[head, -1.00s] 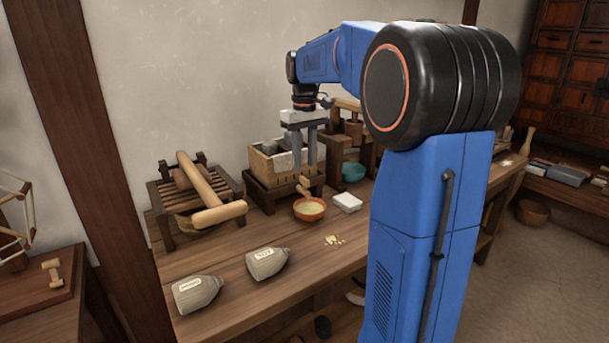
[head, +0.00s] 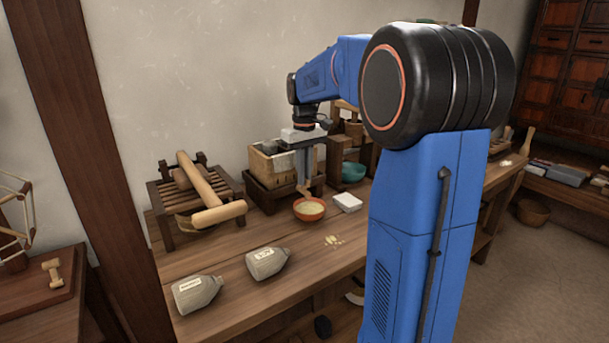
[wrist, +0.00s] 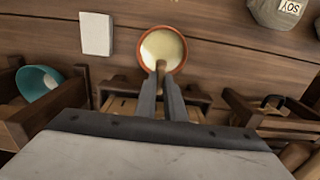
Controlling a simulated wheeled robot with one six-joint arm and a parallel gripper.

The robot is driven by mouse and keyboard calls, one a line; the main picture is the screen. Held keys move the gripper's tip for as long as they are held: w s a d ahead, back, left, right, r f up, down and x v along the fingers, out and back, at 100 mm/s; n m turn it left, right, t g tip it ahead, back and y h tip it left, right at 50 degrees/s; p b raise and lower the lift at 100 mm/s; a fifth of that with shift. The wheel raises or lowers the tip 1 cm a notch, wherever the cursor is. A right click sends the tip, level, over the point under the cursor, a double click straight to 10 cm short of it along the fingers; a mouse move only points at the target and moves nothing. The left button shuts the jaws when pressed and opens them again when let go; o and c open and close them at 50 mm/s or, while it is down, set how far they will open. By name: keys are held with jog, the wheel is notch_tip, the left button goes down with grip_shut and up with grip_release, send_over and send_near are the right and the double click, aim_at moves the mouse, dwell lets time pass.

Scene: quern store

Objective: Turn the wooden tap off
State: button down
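The wooden tap (head: 304,188) is at the front of a wooden box (head: 260,163) on a dark stand, above an orange bowl (head: 309,210) holding pale liquid. In the wrist view, the tap's light brown wood (wrist: 161,70) shows between my fingertips, in front of the bowl (wrist: 171,32). My gripper (head: 306,183) points down from above, with its two fingers (wrist: 161,88) close on either side of the tap's handle and seemingly shut on it. The fingers partly hide the tap and the box front. I cannot make out any flow from the tap.
A white block (head: 347,202) lies right of the bowl, and a teal bowl (head: 353,171) stands behind it. Two grey labelled bottles (head: 267,262) lie at the front of the bench (head: 225,305). A slatted wooden rack with rollers (head: 208,195) is at the left.

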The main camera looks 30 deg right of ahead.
jog(key=shift+m, duration=0.3)
jog(key=m, duration=0.4)
jog(key=shift+m, duration=0.3)
jog(key=m, duration=0.9)
jog(key=shift+m, duration=1.8)
jog(key=c, duration=1.8)
grip_release()
jog(key=shift+c, duration=0.2)
